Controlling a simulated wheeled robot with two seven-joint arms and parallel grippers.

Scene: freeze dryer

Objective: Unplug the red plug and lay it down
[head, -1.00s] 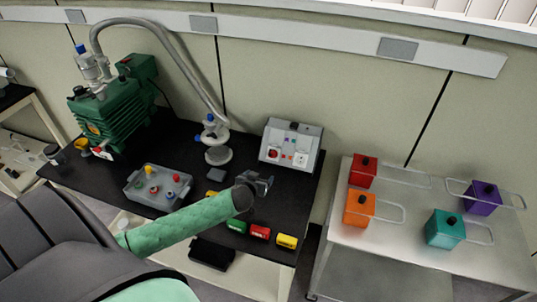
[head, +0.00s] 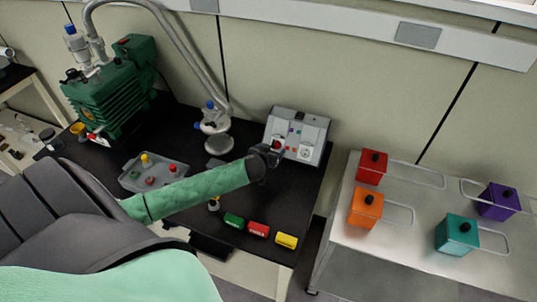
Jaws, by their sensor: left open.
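The grey control box (head: 311,129) stands at the back right of the black bench. A small red plug (head: 277,143) sits at the left of its front panel, partly hidden by my gripper. A white round socket (head: 305,153) shows to its right. My left gripper (head: 270,151) is open, right at the red plug, with its fingers overlapping it in the picture. I cannot tell whether they touch it. My right gripper is not in view.
Green (head: 233,220), red (head: 258,229) and yellow (head: 287,240) blocks lie along the bench's front edge. A grey tray (head: 128,178) with coloured pieces is on the left. A green pump (head: 108,90) stands behind it. A side table (head: 385,236) holds several coloured boxes.

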